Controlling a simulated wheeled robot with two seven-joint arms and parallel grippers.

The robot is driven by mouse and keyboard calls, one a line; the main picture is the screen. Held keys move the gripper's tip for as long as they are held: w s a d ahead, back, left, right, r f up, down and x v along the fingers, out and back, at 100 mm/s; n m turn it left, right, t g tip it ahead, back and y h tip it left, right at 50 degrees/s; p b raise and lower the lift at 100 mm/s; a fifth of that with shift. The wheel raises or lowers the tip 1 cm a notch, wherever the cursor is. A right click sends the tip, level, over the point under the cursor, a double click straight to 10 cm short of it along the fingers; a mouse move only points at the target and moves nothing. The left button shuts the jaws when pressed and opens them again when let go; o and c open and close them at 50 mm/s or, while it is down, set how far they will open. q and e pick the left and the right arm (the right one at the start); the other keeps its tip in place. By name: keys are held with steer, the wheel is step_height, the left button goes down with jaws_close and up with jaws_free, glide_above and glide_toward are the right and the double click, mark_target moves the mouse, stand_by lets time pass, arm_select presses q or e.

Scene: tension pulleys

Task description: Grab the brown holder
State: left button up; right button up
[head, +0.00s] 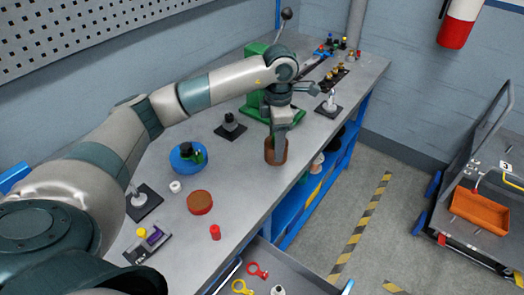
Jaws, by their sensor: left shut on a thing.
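The brown holder (276,157) is a small upright cup near the front edge of the grey workbench. My left arm reaches across the bench from the left. My left gripper (280,143) points down into the top of the holder and is shut on it. The fingertips are partly hidden by the holder's wall. I cannot tell whether the holder touches the bench. My right gripper is not in view.
A green press (259,92) stands just behind the gripper. A blue round tray (188,157), a brown round piece (199,202) and a red cylinder (215,232) are on the bench to the left. An open drawer (300,272) juts out at the front. The bench between holder and brown piece is clear.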

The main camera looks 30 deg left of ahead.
arm_select(q)
steer(key=d+r+b, duration=0.1)
steer(key=d+r, duration=0.2)
steer(key=d, duration=0.2)
steer(key=shift+w+d+r+b, duration=0.2)
steer(key=shift+w+d+b, duration=0.05)
steer(key=shift+w+b, duration=0.2)
